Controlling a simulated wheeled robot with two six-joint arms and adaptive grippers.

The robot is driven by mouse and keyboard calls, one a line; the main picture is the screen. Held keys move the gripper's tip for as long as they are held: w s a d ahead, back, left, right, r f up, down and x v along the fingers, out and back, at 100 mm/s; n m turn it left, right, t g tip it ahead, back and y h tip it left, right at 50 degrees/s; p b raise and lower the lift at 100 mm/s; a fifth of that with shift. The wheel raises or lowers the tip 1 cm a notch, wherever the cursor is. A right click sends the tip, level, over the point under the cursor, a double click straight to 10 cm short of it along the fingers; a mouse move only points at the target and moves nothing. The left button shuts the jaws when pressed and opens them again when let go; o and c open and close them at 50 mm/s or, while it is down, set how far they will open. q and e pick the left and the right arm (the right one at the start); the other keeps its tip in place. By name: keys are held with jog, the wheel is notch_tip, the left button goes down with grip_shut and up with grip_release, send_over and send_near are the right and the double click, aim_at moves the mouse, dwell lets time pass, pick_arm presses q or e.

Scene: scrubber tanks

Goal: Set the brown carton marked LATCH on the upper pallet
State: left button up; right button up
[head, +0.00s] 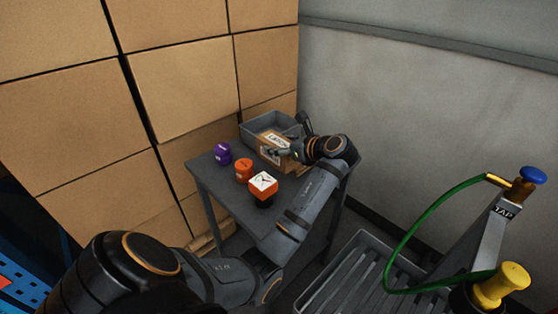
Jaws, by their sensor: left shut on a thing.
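The brown carton (272,139) with a white label, on which LATCH seems to be printed, is at the far end of the small grey table (233,201), in front of a grey bin. My left gripper (283,154) is at the carton's near right side and shut on it. The fingers are small in the head view and partly merge with the carton. I cannot tell whether the carton's underside touches the table. I cannot make out an upper pallet for certain. My right gripper is not in view.
A purple jar (222,154), an orange jar (244,173) and an orange-white timer-like block (263,185) stand on the table. The grey bin (259,126) is behind. Stacked large cartons (187,85) rise left. A slatted grey tray (350,280) and green hose (413,220) are right.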

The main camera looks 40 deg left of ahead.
pick_arm(q)
notch_tip(320, 180, down, 3)
jog(key=shift+w+r, duration=0.1)
jog(key=shift+w, duration=0.1)
notch_tip(320, 180, down, 5)
jog(key=shift+f, duration=0.15)
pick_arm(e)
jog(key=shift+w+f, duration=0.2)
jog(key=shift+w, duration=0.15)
pick_arm(q)
jog(key=o, duration=1.4)
jog(key=shift+f, duration=0.1)
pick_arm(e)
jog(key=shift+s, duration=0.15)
